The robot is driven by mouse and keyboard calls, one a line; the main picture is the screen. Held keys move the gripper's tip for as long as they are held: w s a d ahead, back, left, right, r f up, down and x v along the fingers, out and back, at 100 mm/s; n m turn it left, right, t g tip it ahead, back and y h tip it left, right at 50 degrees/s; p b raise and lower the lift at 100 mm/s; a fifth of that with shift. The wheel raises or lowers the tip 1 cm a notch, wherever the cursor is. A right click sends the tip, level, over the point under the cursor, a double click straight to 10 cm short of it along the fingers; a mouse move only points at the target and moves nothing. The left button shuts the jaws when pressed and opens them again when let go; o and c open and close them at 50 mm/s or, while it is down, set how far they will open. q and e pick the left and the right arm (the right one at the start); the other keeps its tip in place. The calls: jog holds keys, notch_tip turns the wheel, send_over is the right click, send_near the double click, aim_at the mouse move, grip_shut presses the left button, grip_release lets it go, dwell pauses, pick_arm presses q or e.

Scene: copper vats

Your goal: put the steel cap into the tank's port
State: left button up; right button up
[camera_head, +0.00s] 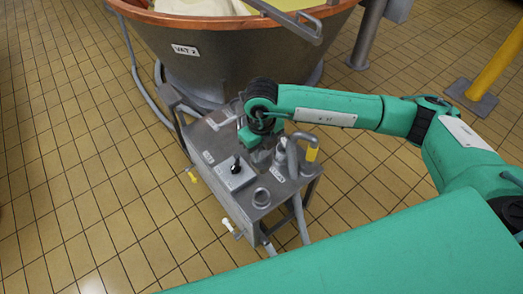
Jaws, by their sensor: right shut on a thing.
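A grey steel tank (238,208) on legs stands on the floor in front of the copper vat. A short, round, raised port (262,197) sits on its top near the front edge. My right gripper (262,153) reaches in from the right and points down over the back part of the tank top, behind the port. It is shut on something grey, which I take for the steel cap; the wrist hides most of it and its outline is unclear. The gripper and the port are apart. My left gripper is out of view.
A control box with a black knob (235,170) stands left of the port. A bent grey pipe (292,158) with a yellow part rises at the right. The copper vat (215,50) labelled VAT 2 stands behind. The tiled floor at left is clear.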

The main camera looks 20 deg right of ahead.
jog(key=shift+r+p, duration=0.8)
jog(key=shift+r, duration=1.2)
